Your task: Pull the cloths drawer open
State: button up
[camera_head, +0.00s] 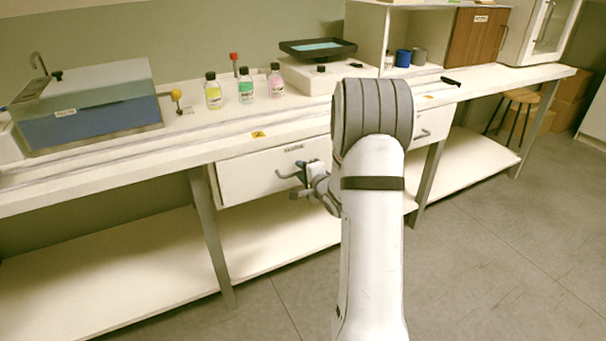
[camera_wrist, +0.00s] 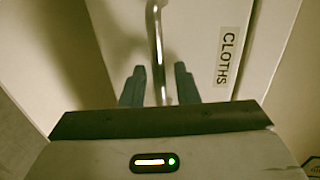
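The cloths drawer (camera_head: 245,178) is a white drawer front under the bench top, left of my arm in the head view, and it looks closed. In the wrist view its white front (camera_wrist: 195,45) carries a label reading CLOTHS (camera_wrist: 229,57). Its metal bar handle (camera_wrist: 154,30) runs down between my fingers; the handle also shows in the head view (camera_head: 284,175). My gripper (camera_wrist: 160,85) is open, with one finger on each side of the handle and a gap visible on both sides. The lower end of the handle is hidden behind my gripper body.
Yellow (camera_head: 213,94), green (camera_head: 245,88) and pink (camera_head: 275,83) bottles stand on the bench top above the drawer. A second drawer (camera_head: 432,127) is partly behind my arm. A bench leg (camera_head: 212,240) stands left of the drawer. The floor (camera_head: 480,260) in front is clear.

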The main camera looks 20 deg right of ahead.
jog(key=shift+c, duration=0.5)
grip_shut()
